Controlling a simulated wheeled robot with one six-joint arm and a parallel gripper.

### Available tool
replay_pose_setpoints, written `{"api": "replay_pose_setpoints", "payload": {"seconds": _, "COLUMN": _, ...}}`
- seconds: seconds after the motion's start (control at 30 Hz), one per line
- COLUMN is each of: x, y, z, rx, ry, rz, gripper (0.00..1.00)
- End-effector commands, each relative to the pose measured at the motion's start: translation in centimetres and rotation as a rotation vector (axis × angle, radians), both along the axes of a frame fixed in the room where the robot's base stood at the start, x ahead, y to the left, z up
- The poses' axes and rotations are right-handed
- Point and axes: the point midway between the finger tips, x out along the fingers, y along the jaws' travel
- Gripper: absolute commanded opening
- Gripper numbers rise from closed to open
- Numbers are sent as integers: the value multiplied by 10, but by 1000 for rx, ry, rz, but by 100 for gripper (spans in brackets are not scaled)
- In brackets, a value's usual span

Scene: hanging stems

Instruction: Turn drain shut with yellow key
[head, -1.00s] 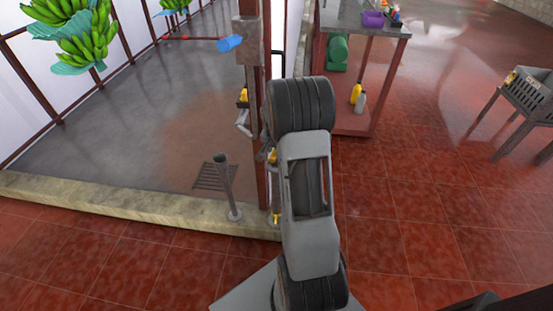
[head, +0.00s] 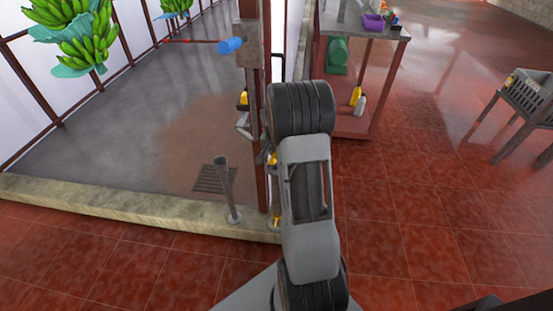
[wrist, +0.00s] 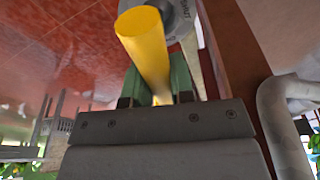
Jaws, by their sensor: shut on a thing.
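The yellow key (wrist: 147,45) is a smooth bar in the wrist view. Its near end sits between the two green fingertips of my gripper (wrist: 158,85), which are shut on it. Its far end reaches a grey round plate (wrist: 180,18) with dark lettering, only partly in view. In the head view a bit of yellow (head: 272,158) shows beside the post, next to my arm. My arm hides most of the gripper there. A floor drain grate (head: 213,179) lies behind the kerb.
A brown post (head: 262,190) with a grey box and blue handle (head: 230,46) stands close left of my arm. A grey pipe (wrist: 285,110) runs beside it. A short grey pole (head: 227,190) stands by the stone kerb (head: 120,202).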

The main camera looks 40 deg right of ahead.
Motion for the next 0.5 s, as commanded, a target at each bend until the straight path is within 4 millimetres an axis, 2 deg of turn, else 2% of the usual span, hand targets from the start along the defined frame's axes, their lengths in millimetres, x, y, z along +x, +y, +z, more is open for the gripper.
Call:
{"api": "replay_pose_setpoints", "payload": {"seconds": 0.03, "x": 0, "y": 0, "z": 0, "rx": 0, "ry": 0, "rz": 0, "gripper": 14}}
{"api": "replay_pose_setpoints", "payload": {"seconds": 0.2, "x": 0, "y": 0, "z": 1, "rx": 0, "ry": -1, "rz": 0, "gripper": 0}}
{"api": "replay_pose_setpoints", "payload": {"seconds": 0.33, "x": 0, "y": 0, "z": 2, "rx": 1, "ry": -1, "rz": 55, "gripper": 0}}
{"api": "replay_pose_setpoints", "payload": {"seconds": 0.5, "x": 0, "y": 0, "z": 3, "rx": 0, "ry": 0, "rz": 241, "gripper": 0}}
